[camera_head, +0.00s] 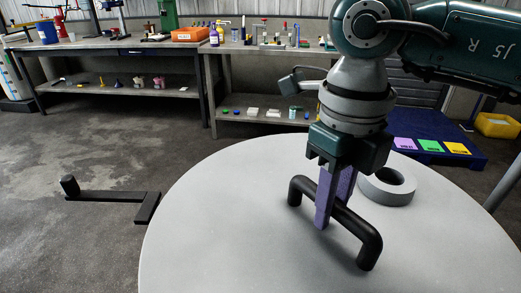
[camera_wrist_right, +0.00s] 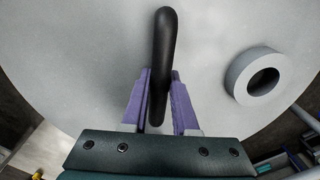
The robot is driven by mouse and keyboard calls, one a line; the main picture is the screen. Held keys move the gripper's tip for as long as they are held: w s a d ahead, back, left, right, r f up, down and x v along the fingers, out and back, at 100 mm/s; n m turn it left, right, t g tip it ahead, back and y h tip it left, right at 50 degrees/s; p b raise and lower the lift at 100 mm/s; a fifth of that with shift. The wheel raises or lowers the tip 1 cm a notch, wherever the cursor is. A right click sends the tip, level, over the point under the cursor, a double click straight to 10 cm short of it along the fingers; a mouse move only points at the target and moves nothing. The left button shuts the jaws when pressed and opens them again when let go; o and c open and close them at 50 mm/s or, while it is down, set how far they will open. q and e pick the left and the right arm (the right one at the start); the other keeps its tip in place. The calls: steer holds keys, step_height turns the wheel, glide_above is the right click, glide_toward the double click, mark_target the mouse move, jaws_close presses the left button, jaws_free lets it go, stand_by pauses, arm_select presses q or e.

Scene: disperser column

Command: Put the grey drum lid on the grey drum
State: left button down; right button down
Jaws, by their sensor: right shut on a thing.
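The grey drum lid (camera_head: 230,220) is a wide, flat grey disc with a black bar handle (camera_head: 365,240) and a raised grey ring (camera_head: 388,190). It fills the lower right of the head view. My right gripper (camera_head: 333,207) points down with its purple fingers shut on the handle near its middle. In the right wrist view, the fingers (camera_wrist_right: 160,82) stand on both sides of the handle (camera_wrist_right: 166,40), and the lid (camera_wrist_right: 90,60) spreads beneath. The drum is not visible, so I cannot tell whether the lid rests on it. My left gripper is not in view.
A black L-shaped bar (camera_head: 110,197) is on the floor at left. Workbenches (camera_head: 130,45) with tools and bottles line the back wall. A blue platform (camera_head: 465,155) with coloured sheets and a yellow bin (camera_head: 497,125) are at right. The floor at left is mostly clear.

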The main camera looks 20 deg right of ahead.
steer(key=shift+f, duration=0.2)
steer(key=c, duration=0.9)
jaws_free()
steer(key=shift+w, duration=0.1)
steer(key=o, duration=0.3)
step_height(320, 180, up, 10)
steer(key=shift+f, duration=0.1)
